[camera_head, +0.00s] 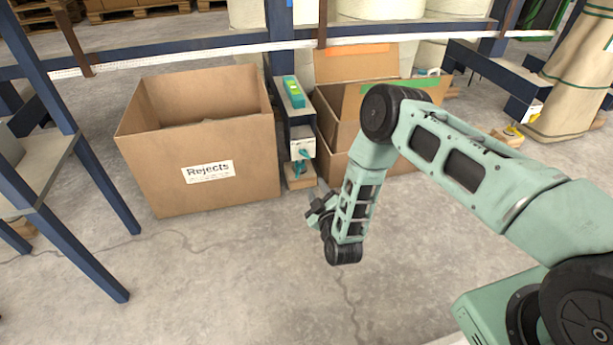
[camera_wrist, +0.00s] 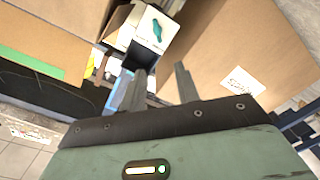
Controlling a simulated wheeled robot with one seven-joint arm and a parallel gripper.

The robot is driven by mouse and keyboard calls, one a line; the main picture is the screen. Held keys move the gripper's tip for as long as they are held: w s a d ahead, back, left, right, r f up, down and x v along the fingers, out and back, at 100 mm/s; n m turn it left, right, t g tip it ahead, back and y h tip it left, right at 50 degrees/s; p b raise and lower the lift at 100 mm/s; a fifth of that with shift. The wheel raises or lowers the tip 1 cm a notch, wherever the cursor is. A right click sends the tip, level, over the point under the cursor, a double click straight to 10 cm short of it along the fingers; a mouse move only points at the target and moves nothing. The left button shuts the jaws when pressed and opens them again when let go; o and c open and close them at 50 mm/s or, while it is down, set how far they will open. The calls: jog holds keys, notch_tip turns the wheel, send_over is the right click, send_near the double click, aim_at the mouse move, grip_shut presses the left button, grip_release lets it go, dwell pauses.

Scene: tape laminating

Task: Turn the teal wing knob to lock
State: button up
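The teal wing knob (camera_head: 304,154) sits on the white front face of a small box (camera_head: 301,140) on a narrow stand between the cartons. It also shows in the wrist view (camera_wrist: 157,30), on a white plate near the top of the picture, tilted. My gripper (camera_head: 321,192) is below and a little right of the knob in the head view. In the wrist view my gripper's two grey fingers (camera_wrist: 160,71) are spread apart with nothing between them. The knob is beyond the fingertips, not touched.
A large open carton labelled Rejects (camera_head: 207,172) stands left of the stand. Other open cartons (camera_head: 337,112) stand close on its right. A blue rail (camera_head: 225,47) runs behind. A teal device (camera_head: 294,91) tops the stand. The floor (camera_head: 230,260) in front is clear.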

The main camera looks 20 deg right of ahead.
aim_at(304, 155)
jog(key=shift+w+d+f+b, duration=0.15)
jog(key=shift+w+b, duration=1.55)
jog(key=shift+w, duration=1.1)
jog(key=shift+w+d+f+b, duration=0.15)
jog(key=shift+w+b, duration=1.55)
jog(key=shift+w, duration=1.15)
jog(key=shift+w+f+b, duration=0.15)
jog(key=shift+w+b, duration=1.55)
jog(key=shift+w, duration=1.1)
grip_shut()
